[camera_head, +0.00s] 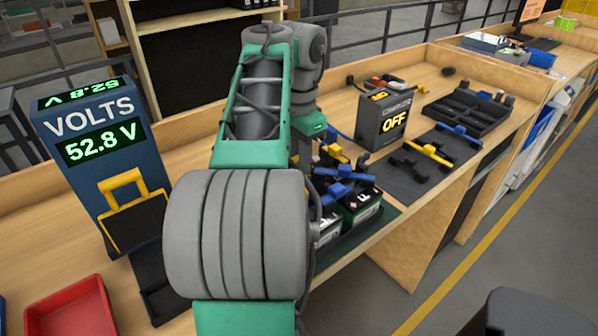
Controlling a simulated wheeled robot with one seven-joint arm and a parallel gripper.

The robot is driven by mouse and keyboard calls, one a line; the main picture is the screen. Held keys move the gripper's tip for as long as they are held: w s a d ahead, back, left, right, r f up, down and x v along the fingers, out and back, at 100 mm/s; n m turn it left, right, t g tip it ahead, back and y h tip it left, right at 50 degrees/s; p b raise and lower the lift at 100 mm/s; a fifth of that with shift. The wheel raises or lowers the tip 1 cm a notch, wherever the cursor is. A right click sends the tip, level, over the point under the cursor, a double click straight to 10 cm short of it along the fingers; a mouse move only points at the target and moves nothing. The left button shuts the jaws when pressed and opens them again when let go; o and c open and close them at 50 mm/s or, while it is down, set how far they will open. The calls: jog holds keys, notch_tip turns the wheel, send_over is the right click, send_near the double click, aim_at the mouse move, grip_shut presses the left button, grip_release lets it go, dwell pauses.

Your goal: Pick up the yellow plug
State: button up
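A small yellow piece (338,153), which may be the yellow plug, shows just beyond my arm, above the black batteries (362,204) and close to blue connectors (345,172). Another yellow piece (432,153) with black ends lies on the dark mat to the right. I cannot tell for certain which is the plug. My green and grey arm fills the middle of the view. Its far end comes down over the batteries, where my gripper (328,150) is mostly hidden among dark parts and cables. Its fingers and any grip cannot be made out.
A blue voltmeter box (100,130) reads 52.8 V at left, above a red tray (70,310). A dark charger box (384,118) reading OFF stands behind the mat (405,182). A black compartment tray (468,108) lies beyond. The bench's front edge runs along the right.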

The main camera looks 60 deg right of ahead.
grip_shut()
notch_tip(320, 180, up, 9)
jog(key=p, duration=0.8)
jog(key=shift+r, duration=0.1)
jog(key=shift+r+p, duration=0.4)
jog(key=shift+p, duration=0.1)
jog(key=n, duration=1)
jog(key=shift+s, duration=0.1)
jog(key=n, duration=0.8)
jog(key=w+a+f+b, duration=0.1)
jog(key=w+a, duration=1.1)
jog(key=w, duration=0.3)
jog(key=shift+f, duration=0.3)
